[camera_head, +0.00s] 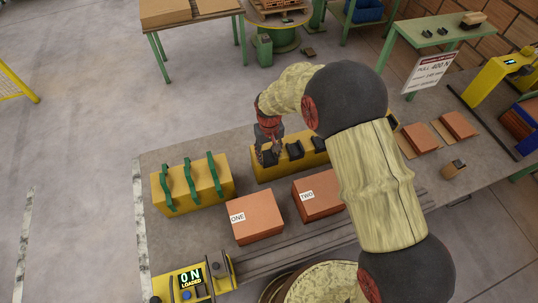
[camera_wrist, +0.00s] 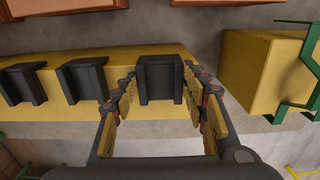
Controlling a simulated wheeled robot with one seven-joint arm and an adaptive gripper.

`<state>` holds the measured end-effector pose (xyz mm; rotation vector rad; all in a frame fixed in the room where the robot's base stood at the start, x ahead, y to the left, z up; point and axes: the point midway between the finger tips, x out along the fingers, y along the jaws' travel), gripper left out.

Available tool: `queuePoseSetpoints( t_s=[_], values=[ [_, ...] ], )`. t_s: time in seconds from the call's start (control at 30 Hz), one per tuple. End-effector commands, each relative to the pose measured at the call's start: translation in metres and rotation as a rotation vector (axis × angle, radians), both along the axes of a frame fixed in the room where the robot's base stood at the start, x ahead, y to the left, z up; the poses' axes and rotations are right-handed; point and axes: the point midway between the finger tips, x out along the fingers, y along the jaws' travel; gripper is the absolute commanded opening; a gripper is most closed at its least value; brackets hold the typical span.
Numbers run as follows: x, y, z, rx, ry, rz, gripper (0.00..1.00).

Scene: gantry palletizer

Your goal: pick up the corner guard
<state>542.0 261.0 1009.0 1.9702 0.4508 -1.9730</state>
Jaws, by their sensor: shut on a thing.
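A black corner guard (camera_wrist: 160,78) sits at the end of a long yellow block (camera_wrist: 110,55). In the wrist view, my gripper (camera_wrist: 160,95) has a finger on each side of this guard and is shut on it. The guard still appears to be at the block; I cannot tell whether it is lifted at all. In the head view my gripper (camera_head: 268,150) is over the left end of the yellow block (camera_head: 288,168) and partly hides the held guard. More black guards (camera_head: 295,150) stand along the block to the right.
A second yellow block with green straps (camera_head: 192,185) stands close on the left. Boxes marked ONE (camera_head: 255,217) and TWO (camera_head: 318,197) lie in front on the grey table (camera_head: 160,235). My arm hides part of the table's middle.

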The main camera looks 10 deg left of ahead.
Motion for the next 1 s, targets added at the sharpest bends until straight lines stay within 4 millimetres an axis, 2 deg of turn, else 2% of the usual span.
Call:
queuePoseSetpoints(
  t_s=[0.2, 0.33, 0.53, 0.8, 1.0],
  values=[
    [-0.002, 0.000, 0.028, 0.001, -0.003, 0.000, 0.27],
    [-0.019, -0.002, 0.048, 0.001, -0.003, 0.001, 0.27],
    [-0.052, -0.008, 0.089, 0.002, -0.005, 0.002, 0.27],
    [-0.106, -0.016, 0.110, 0.001, -0.003, 0.002, 0.27],
    [-0.129, -0.019, 0.120, 0.001, -0.003, 0.001, 0.27]
  ],
)
